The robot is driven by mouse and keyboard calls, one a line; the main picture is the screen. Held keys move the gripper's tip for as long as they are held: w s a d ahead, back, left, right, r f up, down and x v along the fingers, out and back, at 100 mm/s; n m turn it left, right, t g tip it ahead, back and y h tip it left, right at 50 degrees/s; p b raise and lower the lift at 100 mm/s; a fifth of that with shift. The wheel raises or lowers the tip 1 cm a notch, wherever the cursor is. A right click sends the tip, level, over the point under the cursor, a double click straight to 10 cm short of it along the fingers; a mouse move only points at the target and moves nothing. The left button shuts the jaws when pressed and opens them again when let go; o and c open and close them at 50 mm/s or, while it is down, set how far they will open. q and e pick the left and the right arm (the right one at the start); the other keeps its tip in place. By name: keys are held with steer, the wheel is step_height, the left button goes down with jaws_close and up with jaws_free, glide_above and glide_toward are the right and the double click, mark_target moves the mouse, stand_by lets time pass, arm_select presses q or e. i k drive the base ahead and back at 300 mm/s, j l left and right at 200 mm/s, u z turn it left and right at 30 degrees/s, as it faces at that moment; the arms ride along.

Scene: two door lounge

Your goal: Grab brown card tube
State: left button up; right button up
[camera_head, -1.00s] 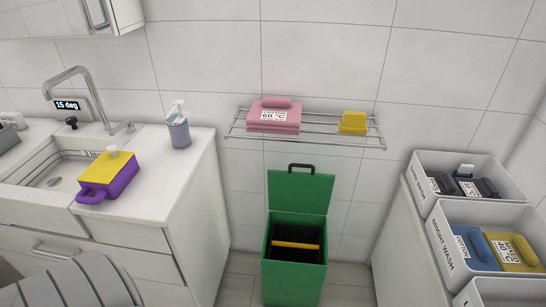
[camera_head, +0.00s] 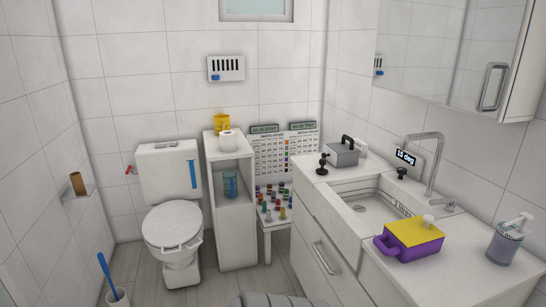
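A brown card tube (camera_head: 77,183) stands upright on a small glass-like shelf (camera_head: 78,194) on the left wall. It is small and far off in the head view, and nothing covers it. No part of either gripper shows in this view, so I see no contact with the tube.
A white toilet (camera_head: 172,228) stands to the right of the tube's shelf. A blue-handled brush (camera_head: 107,273) stands in a holder on the floor below. A white cabinet (camera_head: 234,205) holds a paper roll (camera_head: 227,140). A sink counter (camera_head: 336,228) fills the right side.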

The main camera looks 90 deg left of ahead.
mark_target(76, 177)
steer(key=u, duration=3.9)
steer(key=i+u, duration=0.1)
steer(key=u, duration=0.15)
